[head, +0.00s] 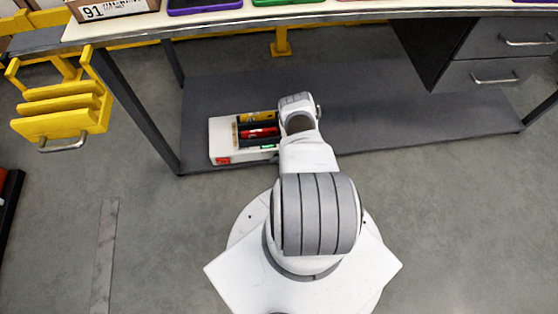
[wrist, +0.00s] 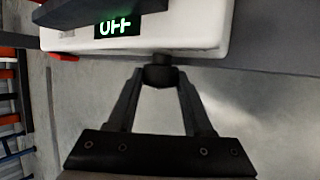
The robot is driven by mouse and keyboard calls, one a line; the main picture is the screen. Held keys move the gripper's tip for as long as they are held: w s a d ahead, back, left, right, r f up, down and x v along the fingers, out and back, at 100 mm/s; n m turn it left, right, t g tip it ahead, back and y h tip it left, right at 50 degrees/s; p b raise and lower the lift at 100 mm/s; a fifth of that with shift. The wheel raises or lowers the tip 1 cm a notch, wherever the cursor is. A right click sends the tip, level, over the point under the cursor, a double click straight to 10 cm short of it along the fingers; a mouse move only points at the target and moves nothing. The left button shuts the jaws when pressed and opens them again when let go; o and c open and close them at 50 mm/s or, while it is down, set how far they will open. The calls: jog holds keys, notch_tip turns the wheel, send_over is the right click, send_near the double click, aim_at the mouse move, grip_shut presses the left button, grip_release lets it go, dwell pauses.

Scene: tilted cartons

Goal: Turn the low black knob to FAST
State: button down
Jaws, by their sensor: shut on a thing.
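A white box-shaped unit (head: 224,155) sits on the grey lower shelf under the bench. A low black knob (wrist: 159,60) sticks out from the unit's front side, beside the display. My gripper (wrist: 158,78) is shut on the black knob, with a fingertip on each side of it. In the head view my own arm hides the knob and the gripper. Any marks around the knob cannot be made out.
The bench top (head: 330,14) overhangs the grey lower shelf (head: 400,120). A bench leg (head: 135,110) stands left of the unit, and grey drawers (head: 490,72) hang at the right. A yellow rack (head: 60,122) is at the far left. The shelf right of my arm is clear.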

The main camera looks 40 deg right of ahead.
jog(key=shift+w+d, duration=0.15)
dwell(0.7)
jog(key=shift+c, duration=1.5)
grip_release()
jog(key=p+v, duration=0.7)
jog(key=v, duration=1)
jog(key=shift+s+d+f, duration=0.15)
jog(key=shift+s+d, duration=0.2)
jog(key=shift+s, duration=0.1)
jog(key=shift+y, duration=0.3)
